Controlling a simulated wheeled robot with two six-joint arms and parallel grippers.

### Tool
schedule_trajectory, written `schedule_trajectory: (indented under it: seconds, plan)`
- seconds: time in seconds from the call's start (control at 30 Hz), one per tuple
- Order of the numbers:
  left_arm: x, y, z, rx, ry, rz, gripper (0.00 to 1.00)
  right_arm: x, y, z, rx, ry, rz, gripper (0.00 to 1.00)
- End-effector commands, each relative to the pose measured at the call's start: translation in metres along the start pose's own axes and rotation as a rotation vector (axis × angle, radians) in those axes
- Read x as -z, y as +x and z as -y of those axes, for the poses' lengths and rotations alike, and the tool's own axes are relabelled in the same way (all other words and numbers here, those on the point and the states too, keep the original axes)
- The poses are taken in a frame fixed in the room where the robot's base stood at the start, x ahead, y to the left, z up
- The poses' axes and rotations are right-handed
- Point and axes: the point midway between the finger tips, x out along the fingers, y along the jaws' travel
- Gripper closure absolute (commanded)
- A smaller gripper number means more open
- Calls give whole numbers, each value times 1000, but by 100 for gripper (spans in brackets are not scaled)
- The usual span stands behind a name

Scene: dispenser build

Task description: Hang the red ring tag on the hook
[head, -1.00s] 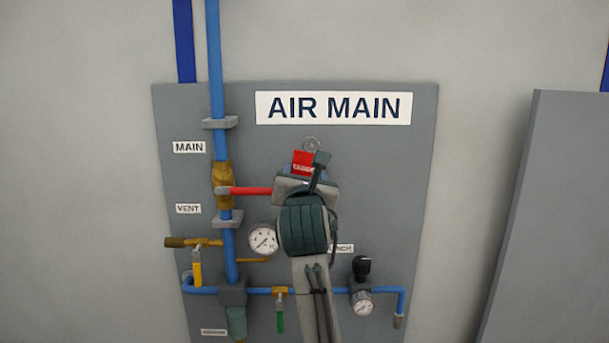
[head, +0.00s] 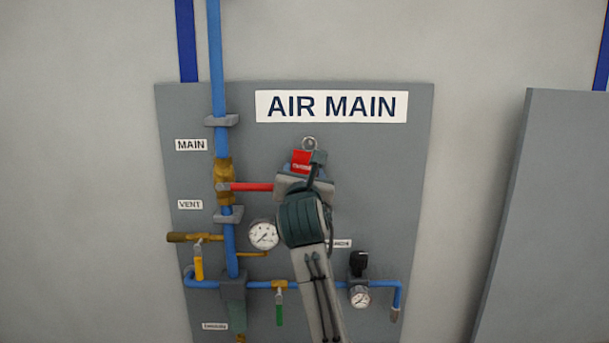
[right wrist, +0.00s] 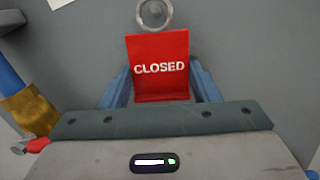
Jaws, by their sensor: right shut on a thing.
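The red tag (head: 301,161) is in front of the grey panel, below the AIR MAIN sign. In the right wrist view the tag (right wrist: 158,60) reads CLOSED and is gripped between blue fingers. A metal ring (right wrist: 154,14) shows just above the tag's top edge, and also in the head view (head: 309,143). My right gripper (head: 302,172) is shut on the tag and holds it upright. I cannot make out the hook, or whether the ring is around it. My left gripper is not in view.
A red lever handle (head: 251,187) sticks out from the brass valve (head: 223,172) left of my right gripper. A pressure gauge (head: 263,235) sits close beside my right arm. Blue pipes (head: 229,258) run along the panel (head: 390,190). A grey board (head: 550,200) stands at the right.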

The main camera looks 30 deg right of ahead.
Motion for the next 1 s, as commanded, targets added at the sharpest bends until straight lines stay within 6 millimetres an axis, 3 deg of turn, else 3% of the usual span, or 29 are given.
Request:
schedule_trajectory:
  seconds: [0.43,0.47,0.6,0.87,1.0]
  plan:
    - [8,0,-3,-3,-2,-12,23,0,0,0,0,0,1,74]
    - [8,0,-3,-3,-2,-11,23,0,0,0,0,0,1,43]
    - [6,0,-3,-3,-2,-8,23,0,0,0,0,0,1,19]
    - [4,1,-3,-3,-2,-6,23,0,-1,0,0,0,1,19]
    - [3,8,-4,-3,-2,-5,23,2,-12,0,-1,3,2,19]
